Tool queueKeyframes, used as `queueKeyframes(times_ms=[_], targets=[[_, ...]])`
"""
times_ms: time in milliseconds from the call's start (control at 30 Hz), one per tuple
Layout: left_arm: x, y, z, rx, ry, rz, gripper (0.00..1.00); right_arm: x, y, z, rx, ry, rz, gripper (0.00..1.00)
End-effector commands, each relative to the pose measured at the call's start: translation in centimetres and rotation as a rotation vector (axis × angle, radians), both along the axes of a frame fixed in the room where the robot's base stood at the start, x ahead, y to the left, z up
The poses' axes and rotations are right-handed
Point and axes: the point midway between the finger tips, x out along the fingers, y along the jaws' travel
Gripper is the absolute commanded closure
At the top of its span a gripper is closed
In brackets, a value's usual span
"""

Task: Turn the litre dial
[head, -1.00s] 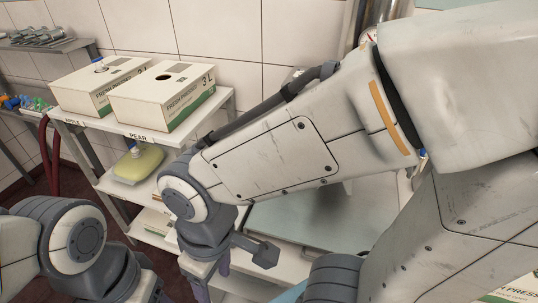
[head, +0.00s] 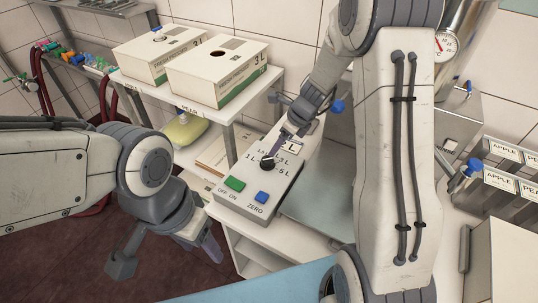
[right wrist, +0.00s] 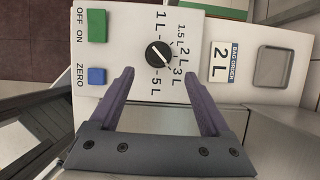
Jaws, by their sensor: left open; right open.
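The litre dial (head: 267,162) is a round black knob on the sloped top of a white control box (head: 232,201). In the right wrist view, the dial (right wrist: 158,54) has a white pointer line and is ringed by marks 1 L, 1.5 L, 2 L, 3 L and 5 L. In the head view, the right gripper (head: 284,144) is above the dial. My left gripper (head: 207,246) is open, empty, left of the box.
A green OFF/ON button (head: 235,184) and a blue ZERO button (head: 262,197) sit near the dial. A "BAG ORDER 2 L" card (right wrist: 221,62) lies beside it. Two juice cartons (head: 217,75) stand on a shelf behind. A steel tank (head: 462,45) and labelled containers (head: 497,178) are at right.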

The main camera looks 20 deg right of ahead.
Motion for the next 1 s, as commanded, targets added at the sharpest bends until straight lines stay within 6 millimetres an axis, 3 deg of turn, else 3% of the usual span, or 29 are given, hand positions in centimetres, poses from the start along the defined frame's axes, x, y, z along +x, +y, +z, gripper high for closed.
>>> queueKeyframes(times_ms=[400, 600, 867, 900, 1000], targets=[[0.0, 0.0, -0.9, 0.000, 0.000, -0.001, 0.40, 1.9, 2.2, -7.0, -0.002, 0.003, 0.009, 0.19], [0.0, 0.0, -1.0, 0.000, 0.000, -0.001, 0.40, 2.3, 2.6, -8.3, -0.001, 0.001, 0.011, 0.19], [0.0, 0.0, -1.0, 0.000, 0.000, -0.001, 0.40, 2.4, 2.7, -8.4, -0.002, -0.001, 0.010, 0.19], [0.0, 0.0, -1.0, 0.000, 0.000, -0.001, 0.40, 2.4, 2.7, -8.4, -0.001, 0.000, 0.010, 0.23], [0.0, 0.0, -1.0, 0.000, 0.000, -0.001, 0.40, 2.4, 2.7, -8.4, -0.002, 0.001, 0.010, 0.61]])
